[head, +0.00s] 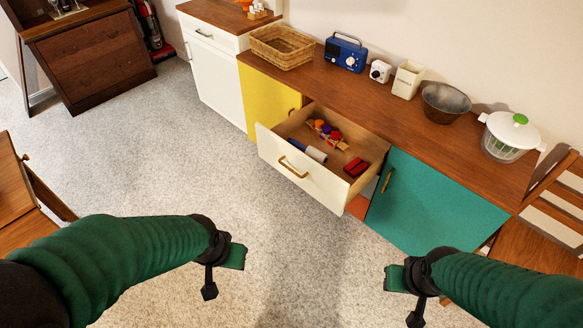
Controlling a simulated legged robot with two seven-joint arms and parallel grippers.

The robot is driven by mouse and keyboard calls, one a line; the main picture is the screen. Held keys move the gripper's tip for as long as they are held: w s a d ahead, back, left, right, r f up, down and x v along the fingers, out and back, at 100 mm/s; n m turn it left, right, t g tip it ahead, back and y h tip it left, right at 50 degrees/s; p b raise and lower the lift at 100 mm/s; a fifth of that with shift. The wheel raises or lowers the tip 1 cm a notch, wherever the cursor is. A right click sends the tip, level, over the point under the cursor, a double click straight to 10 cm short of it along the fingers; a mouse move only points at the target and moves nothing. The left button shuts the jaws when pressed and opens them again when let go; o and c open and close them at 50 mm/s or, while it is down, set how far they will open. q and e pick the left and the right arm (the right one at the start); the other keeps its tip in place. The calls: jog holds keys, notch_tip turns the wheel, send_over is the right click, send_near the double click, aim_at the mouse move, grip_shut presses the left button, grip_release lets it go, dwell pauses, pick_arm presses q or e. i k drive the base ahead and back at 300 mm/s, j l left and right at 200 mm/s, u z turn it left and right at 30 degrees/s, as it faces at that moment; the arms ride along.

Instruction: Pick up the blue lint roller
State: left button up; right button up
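The blue lint roller (315,154) lies in an open white drawer (302,178) of the sideboard. It has a pale, whitish roll and a darker blue end, and sits near the drawer's front wall. My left gripper (226,273) is in front of the drawer at lower left, apart from it, with its two fingers spread and nothing between them. My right gripper (405,296) is at lower right, below the teal door, also spread and empty. Neither gripper touches anything.
The drawer also holds a red object (356,167) and several small colourful items (327,132). On the sideboard top stand a wicker basket (282,46), blue radio (346,53), metal bowl (446,102) and salad spinner (510,136). A wooden chair (560,215) stands at right. The carpet before the drawer is clear.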

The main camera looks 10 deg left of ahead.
aim_at(319, 157)
jog(key=i+j, duration=0.55)
jog(key=i, duration=0.15)
jog(key=i+j+z, duration=0.1)
jog(key=i+j, duration=0.45)
jog(key=i, duration=0.2)
jog(key=i+j, duration=0.6)
jog(key=i, duration=0.1)
